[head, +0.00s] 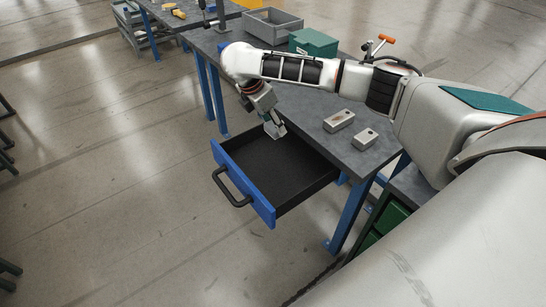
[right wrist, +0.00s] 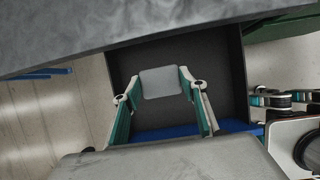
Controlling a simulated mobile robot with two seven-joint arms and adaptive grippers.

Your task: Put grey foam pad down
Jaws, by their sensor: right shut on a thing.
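The grey foam pad (head: 277,131) is a small light grey block. In the right wrist view the pad (right wrist: 160,83) sits between the two fingertips. My right gripper (head: 271,124) is shut on it, pointing down over the open drawer (head: 240,183). The drawer has a blue front with a black handle and a dark, empty-looking inside. In the right wrist view the dark drawer floor (right wrist: 217,75) lies behind the pad. I cannot tell how far the pad is above the floor. My left gripper is not in view.
The grey workbench (head: 310,104) is above the drawer, its edge close to my right gripper. Two metal blocks (head: 339,121) (head: 365,139) lie on it. A green box (head: 313,42) and a grey bin (head: 272,25) stand farther back. The floor left of the drawer is clear.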

